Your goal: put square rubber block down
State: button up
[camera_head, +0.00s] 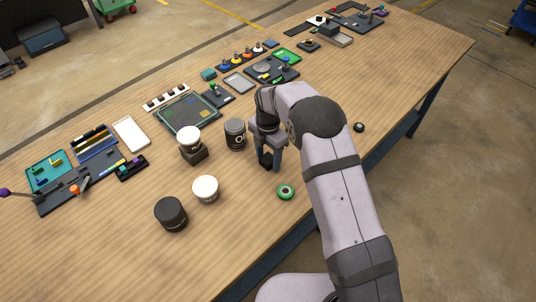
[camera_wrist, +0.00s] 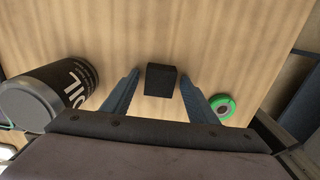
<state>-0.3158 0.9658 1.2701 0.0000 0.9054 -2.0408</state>
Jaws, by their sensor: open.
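The square rubber block (camera_wrist: 161,80) is a small black block, seen in the wrist view between and just beyond my fingertips. It appears to rest on the wooden table (camera_wrist: 190,25), with a strip of bare wood on each side between it and the fingers. In the head view, the block (camera_head: 265,160) shows as a dark shape low between the fingers. My gripper (camera_head: 270,164) points down at the table near its front edge. The fingers are apart, and the gripper (camera_wrist: 160,76) is open around the block without visibly gripping it. The block's underside is hidden.
A dark oil can (camera_head: 235,134) stands close left of my gripper. A green ring (camera_head: 286,191) lies nearby in front. A white-topped piece on a dark base (camera_head: 191,147), a white-lidded jar (camera_head: 205,189) and a black cylinder (camera_head: 171,213) stand further left. Trays and parts line the back.

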aim_at(270, 159)
notch_tip(270, 159, up, 12)
jog(key=b, duration=0.3)
jog(key=shift+r+b, duration=0.15)
jog(key=shift+b, duration=0.2)
jog(key=shift+d, duration=0.1)
jog(key=s+d+f+m, duration=0.1)
jog(key=s+d+m, duration=0.4)
jog(key=s+m, duration=0.4)
jog(key=s+d+f+m, duration=0.2)
jog(key=s+d+m, duration=0.3)
jog(key=s+m, duration=0.4)
jog(key=s+d+f+m, duration=0.1)
jog(key=s+d+m, duration=0.5)
jog(key=s+m, duration=0.3)
jog(key=shift+s+f, duration=0.4)
